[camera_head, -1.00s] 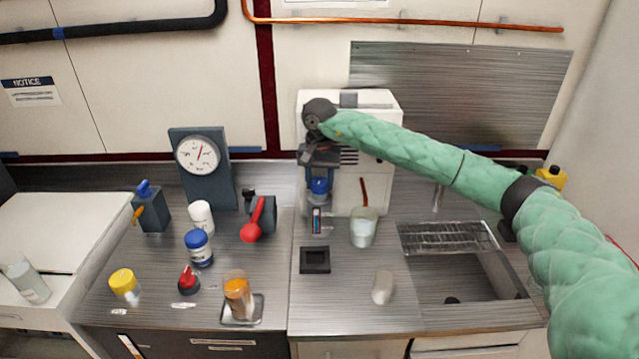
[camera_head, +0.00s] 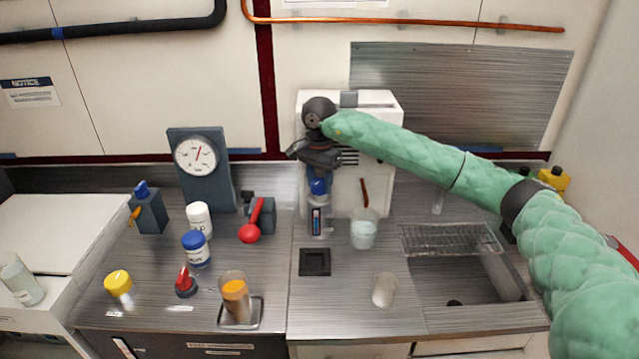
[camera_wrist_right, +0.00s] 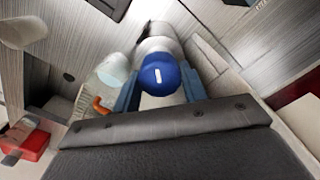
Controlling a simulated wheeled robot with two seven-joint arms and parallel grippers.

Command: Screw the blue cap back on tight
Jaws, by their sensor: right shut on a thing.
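The blue cap (camera_head: 318,187) sits on top of a clear bottle (camera_head: 318,222) with a dark label, in front of the white machine. In the right wrist view the cap (camera_wrist_right: 160,76) shows from above, round with a short white mark. My right gripper (camera_head: 318,174) comes down from above and is shut on the blue cap, with one blue finger on each side of it in the wrist view (camera_wrist_right: 160,92). The bottle looks upright on the counter. The join between cap and bottle neck is too small to judge. My left gripper is out of view.
A white machine (camera_head: 380,150) stands just behind the bottle. A beaker (camera_head: 364,232) with an orange rod is close on the right. A dark square holder (camera_head: 315,262) lies in front. A red-handled device (camera_head: 262,215) and a blue-lidded jar (camera_head: 197,252) are to the left.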

